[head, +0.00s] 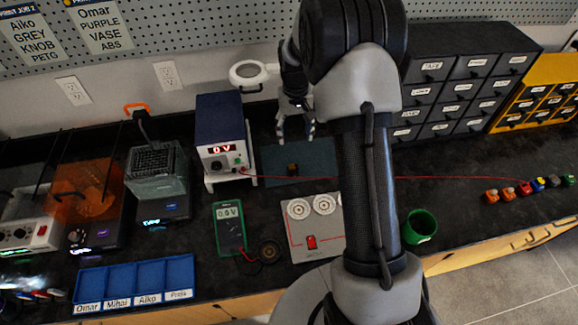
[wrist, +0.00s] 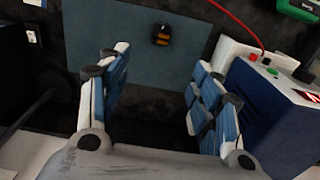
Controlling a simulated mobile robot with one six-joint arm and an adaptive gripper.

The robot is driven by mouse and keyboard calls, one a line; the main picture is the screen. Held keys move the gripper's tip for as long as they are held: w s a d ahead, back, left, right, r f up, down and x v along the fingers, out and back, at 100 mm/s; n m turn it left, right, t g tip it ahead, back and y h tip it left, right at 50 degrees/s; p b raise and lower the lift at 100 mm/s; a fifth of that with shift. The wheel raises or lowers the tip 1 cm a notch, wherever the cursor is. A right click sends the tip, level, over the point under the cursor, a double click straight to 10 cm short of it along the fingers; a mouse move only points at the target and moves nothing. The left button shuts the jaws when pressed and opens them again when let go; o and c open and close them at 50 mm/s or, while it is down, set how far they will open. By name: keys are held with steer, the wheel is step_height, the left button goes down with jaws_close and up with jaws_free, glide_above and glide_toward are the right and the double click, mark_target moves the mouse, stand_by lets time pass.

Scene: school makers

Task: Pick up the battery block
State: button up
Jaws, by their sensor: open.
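A small dark block with orange-copper bands (head: 293,169) lies on the grey-blue mat (head: 275,155); it looks like the battery block, but I cannot read any label. In the wrist view the block (wrist: 161,35) is at the top centre, on the mat (wrist: 195,60), beyond the fingertips. My gripper (head: 296,134) is open and empty, pointing down above the back of the mat. In the wrist view the two blue-padded fingers of my gripper (wrist: 160,72) stand wide apart, with bare mat between them. The block is not between the fingers.
A blue power supply (head: 222,135) stands close left of the mat; it is at right in the wrist view (wrist: 270,110). A red wire (head: 420,178) crosses the bench to several coloured blocks (head: 525,189). A green multimeter (head: 229,228), circuit board (head: 314,226) and green cup (head: 420,226) lie nearer.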

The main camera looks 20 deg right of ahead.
steer(key=b, duration=0.3)
glide_above(294, 167)
step_height(294, 167, down, 11)
steer(key=shift+w+f, duration=0.1)
step_height(294, 167, down, 5)
steer(key=shift+a+f+b, duration=0.1)
steer(key=shift+f+b, duration=0.05)
steer(key=shift+b, duration=0.9)
steer(key=c, duration=1.2)
